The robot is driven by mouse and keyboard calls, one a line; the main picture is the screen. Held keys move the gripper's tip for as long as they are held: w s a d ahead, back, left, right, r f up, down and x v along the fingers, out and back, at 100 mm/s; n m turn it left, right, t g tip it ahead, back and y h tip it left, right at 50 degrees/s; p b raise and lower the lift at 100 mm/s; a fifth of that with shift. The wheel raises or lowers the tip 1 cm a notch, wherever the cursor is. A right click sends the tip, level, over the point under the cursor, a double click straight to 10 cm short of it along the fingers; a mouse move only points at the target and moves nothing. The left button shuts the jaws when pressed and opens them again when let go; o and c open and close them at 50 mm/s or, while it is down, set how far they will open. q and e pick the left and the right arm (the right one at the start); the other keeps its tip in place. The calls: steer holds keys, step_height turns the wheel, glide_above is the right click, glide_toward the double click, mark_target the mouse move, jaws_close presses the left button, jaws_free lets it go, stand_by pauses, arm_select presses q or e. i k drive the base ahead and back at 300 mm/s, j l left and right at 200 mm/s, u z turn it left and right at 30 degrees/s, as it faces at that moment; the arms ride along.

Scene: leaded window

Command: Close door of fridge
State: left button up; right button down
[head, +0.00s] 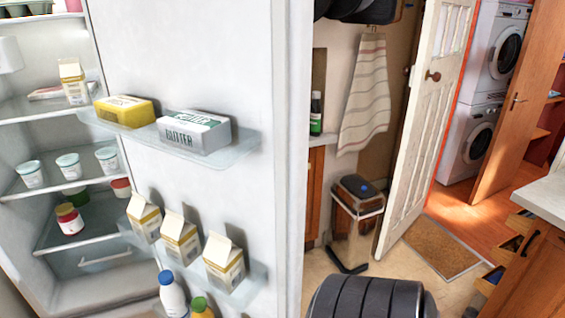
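The fridge (52,160) stands open at the left of the head view, with its lit inside and shelves showing. Its white door (200,70) is swung wide open, its inner face towards me. The upper door shelf (225,155) holds a yellow pack (124,111) and a butter pack (193,132). The door's outer face and handle are hidden. Neither of my grippers is in view.
Right of the door are a pedal bin (356,222), a hanging striped towel (367,95) and an open white room door (427,110). A wooden cabinet with a pale worktop (545,195) stands at the right. Some tiled floor (425,272) is clear.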

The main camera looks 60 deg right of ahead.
mark_target(248, 62)
steer(key=k+l, duration=0.1)
steer(key=l, duration=0.9)
steer(key=k+l, duration=0.15)
steer(key=l, duration=0.35)
steer(key=l+u, duration=0.1)
steer(key=l, duration=1)
steer(key=k, duration=0.35)
